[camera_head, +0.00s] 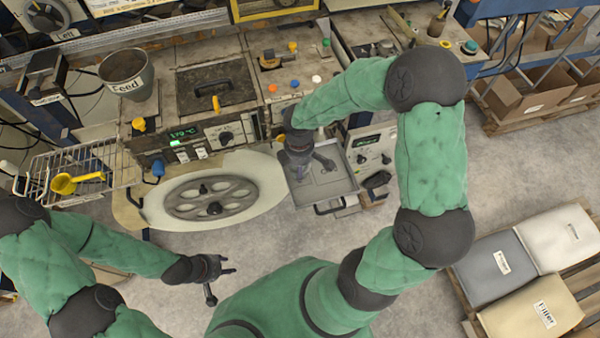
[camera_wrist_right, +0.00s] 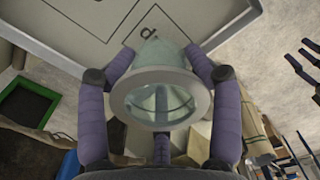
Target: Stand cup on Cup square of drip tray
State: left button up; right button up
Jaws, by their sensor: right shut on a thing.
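A pale green, see-through cup (camera_wrist_right: 158,100) with a wide, light rim shows in the right wrist view. My right gripper (camera_head: 311,168) is shut on it, with purple-grey fingers on both sides. In the head view the gripper is above the grey drip tray (camera_head: 335,193) and hides the cup. In the right wrist view the tray (camera_wrist_right: 78,22) lies just beyond the cup, with black outlines and part of a printed label beside the cup. I cannot tell whether the cup touches the tray. My left gripper (camera_head: 222,281) is empty, with its fingers spread, over the floor.
Left of the tray is a pale oval plate (camera_head: 253,180) with a grey spoked wheel (camera_head: 211,197). The worn machine (camera_head: 215,90) with knobs stands behind. A wire rack (camera_head: 100,165) holds a yellow scoop (camera_head: 64,184). Sacks (camera_head: 530,305) lie on a pallet at right.

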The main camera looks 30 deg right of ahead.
jog(key=shift+d+f+b, duration=0.15)
jog(key=shift+f+b, duration=0.55)
jog(key=shift+f, duration=1)
jog(key=shift+f, duration=0.1)
jog(key=o, duration=0.9)
jog(key=shift+f, duration=0.1)
jog(key=shift+o, duration=0.2)
notch_tip(320, 180, up, 11)
jog(key=p, duration=0.4)
jog(key=shift+r, duration=0.75)
